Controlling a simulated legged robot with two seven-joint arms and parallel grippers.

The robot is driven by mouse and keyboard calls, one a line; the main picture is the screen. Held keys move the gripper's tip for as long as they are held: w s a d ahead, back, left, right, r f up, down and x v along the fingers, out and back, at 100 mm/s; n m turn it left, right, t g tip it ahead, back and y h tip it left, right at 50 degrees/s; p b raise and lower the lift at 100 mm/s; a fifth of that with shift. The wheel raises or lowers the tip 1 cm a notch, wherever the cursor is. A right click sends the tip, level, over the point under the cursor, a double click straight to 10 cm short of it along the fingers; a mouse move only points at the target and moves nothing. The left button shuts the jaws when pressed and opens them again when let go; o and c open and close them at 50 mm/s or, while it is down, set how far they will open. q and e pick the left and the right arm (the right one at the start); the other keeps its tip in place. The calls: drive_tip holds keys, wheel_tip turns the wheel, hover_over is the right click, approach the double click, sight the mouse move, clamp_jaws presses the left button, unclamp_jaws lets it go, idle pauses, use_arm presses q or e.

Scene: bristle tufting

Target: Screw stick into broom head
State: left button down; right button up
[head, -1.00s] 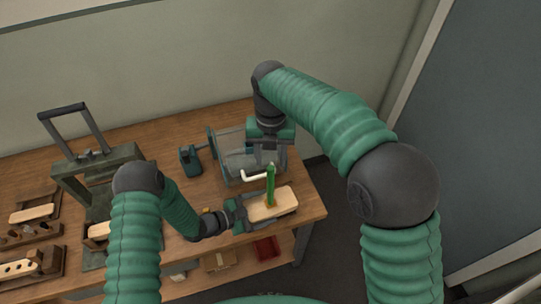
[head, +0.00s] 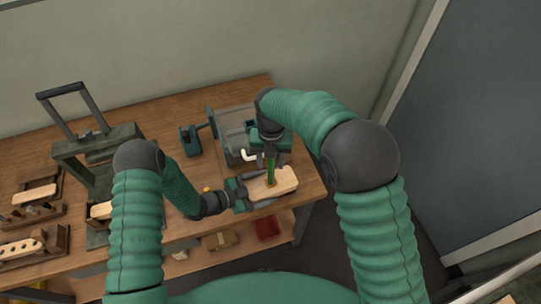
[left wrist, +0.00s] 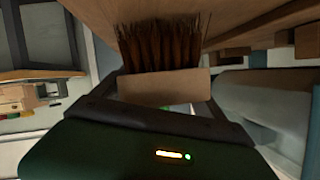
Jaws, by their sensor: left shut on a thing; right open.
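The broom head (head: 286,181) is a pale wooden block at the table's front right corner. In the left wrist view its block (left wrist: 165,87) shows with dark brown bristles (left wrist: 160,45). My left gripper (head: 258,190) is shut on the block. My right gripper (head: 269,157) is open, pointing down at the stick's upper end. Its fingers overlap the stick's top in the head view, so contact cannot be told.
A dark green press (head: 95,150) and wooden trays (head: 35,245) stand at the left. The table's right edge is close to the broom head.

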clamp_jaws()
idle(0.3)
